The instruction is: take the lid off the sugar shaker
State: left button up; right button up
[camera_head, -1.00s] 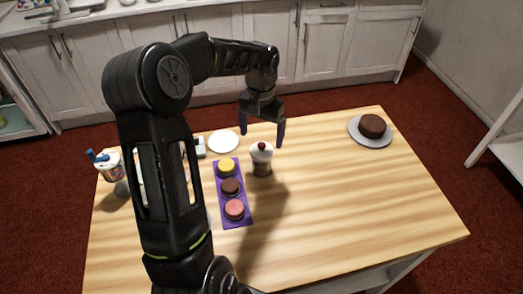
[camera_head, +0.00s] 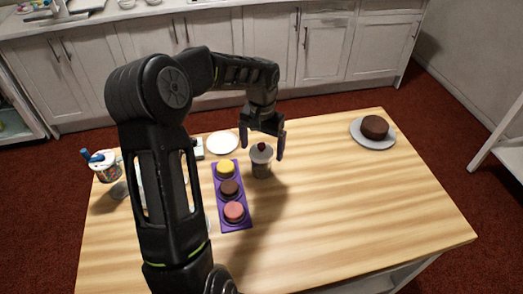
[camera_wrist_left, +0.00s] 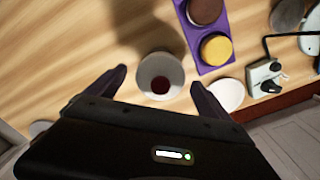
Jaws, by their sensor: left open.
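The sugar shaker (camera_head: 261,165) stands upright on the wooden table, right of the purple tray. Its pale lid (camera_head: 261,154) is on top and has a dark red knob (camera_head: 262,146). My left gripper (camera_head: 263,147) is open, with its fingers pointing down on either side of the lid at about knob height. In the left wrist view the lid (camera_wrist_left: 153,80) and knob (camera_wrist_left: 160,85) lie between the two open fingertips (camera_wrist_left: 158,78), with a gap on each side. The shaker's body is mostly hidden under the lid there. My right gripper is not in view.
A purple tray (camera_head: 247,217) with yellow, brown and pink round cakes is close left of the shaker. A white plate (camera_head: 222,143) lies behind it. A patterned cup (camera_head: 105,168) stands far left. A chocolate cake (camera_head: 375,127) sits on a plate (camera_head: 388,142) at far right.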

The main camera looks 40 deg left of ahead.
aim_at(262, 144)
pick_arm(q)
jog(key=shift+c, duration=0.4)
jog(key=c, duration=1.3)
jog(key=shift+r, duration=0.1)
notch_tip(262, 144, up, 10)
jog(key=p, duration=0.7)
